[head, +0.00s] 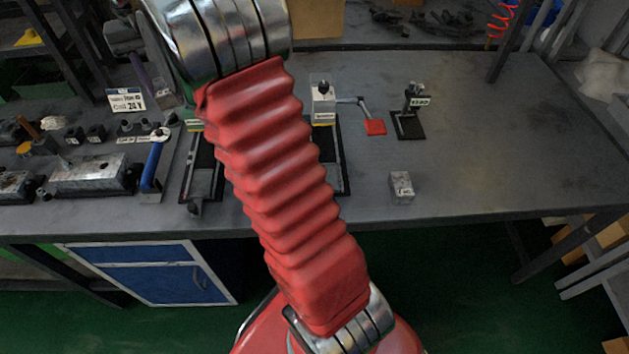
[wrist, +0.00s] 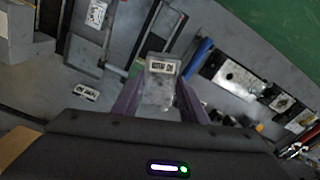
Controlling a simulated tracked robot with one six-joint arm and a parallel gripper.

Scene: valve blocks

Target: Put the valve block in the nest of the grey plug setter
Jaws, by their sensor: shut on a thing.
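My gripper (wrist: 158,98) is shut on a grey block with a white label, the valve block (wrist: 158,82), in the wrist view. One purple finger presses on each side of it. In the head view my gripper (head: 157,84) is at the upper left, above the bench, and the held block cannot be made out clearly. A dark-based fixture (head: 203,165) stands just right of it, partly behind my arm. A second fixture (head: 323,105), with a grey-white head and yellow stripe, is also partly hidden by my arm. I cannot tell which is the grey plug setter; no nest shows clearly.
A blue-handled tool (head: 155,160) and metal blocks (head: 90,173) lie on the left. A loose grey block (head: 401,187) sits near the front edge. A red pad (head: 375,127) and a small black stand (head: 409,115) are behind it. The bench's right side is clear.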

